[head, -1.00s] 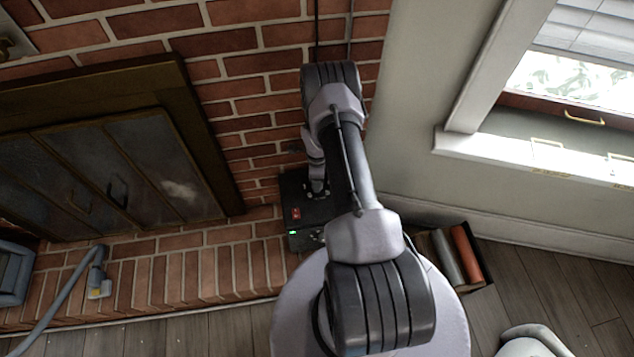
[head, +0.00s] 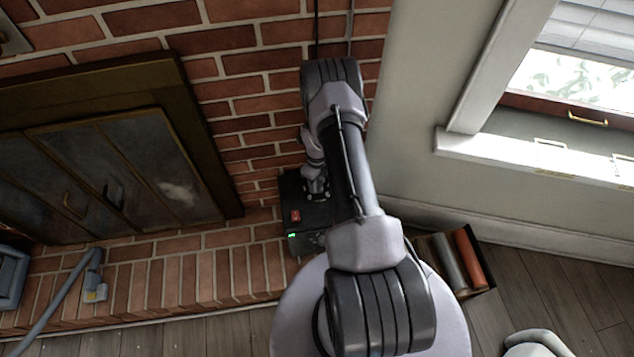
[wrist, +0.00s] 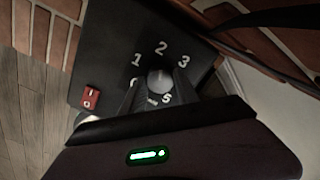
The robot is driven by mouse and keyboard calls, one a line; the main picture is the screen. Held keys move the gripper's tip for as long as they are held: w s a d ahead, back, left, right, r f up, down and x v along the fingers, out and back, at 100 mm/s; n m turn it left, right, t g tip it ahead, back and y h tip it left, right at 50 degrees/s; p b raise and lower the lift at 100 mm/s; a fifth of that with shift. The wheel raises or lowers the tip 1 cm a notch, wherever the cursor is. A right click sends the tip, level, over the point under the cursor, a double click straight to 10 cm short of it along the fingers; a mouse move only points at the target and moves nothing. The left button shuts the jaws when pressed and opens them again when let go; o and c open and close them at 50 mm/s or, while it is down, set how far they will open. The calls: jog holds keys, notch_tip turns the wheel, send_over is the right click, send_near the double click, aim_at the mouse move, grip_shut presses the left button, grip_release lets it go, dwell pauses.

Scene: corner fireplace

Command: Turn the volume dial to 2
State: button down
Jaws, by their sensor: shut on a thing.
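The volume dial (wrist: 160,80) is a small grey round knob on top of a dark box (wrist: 104,50). White numerals ring it, with 1, 2 and 3 readable on the far side and a 5 at its lower right; other marks are partly hidden. The 2 lies straight beyond the knob in the wrist view. My gripper (wrist: 158,90) is shut on the dial, one finger on each side. I cannot make out where the dial points. In the head view the box (head: 309,213) stands in the corner, and my arm hides the dial.
A red rocker switch (wrist: 90,97) sits on the box, left of the dial. A brick wall (head: 260,65) rises behind, with the brick hearth (head: 200,275) to the left.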

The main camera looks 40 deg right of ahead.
dwell(0.4)
jog(key=c, duration=0.9)
grip_release()
jog(key=shift+r, duration=0.1)
notch_tip(320, 180, up, 17)
jog(key=p, duration=0.7)
jog(key=shift+r, duration=0.1)
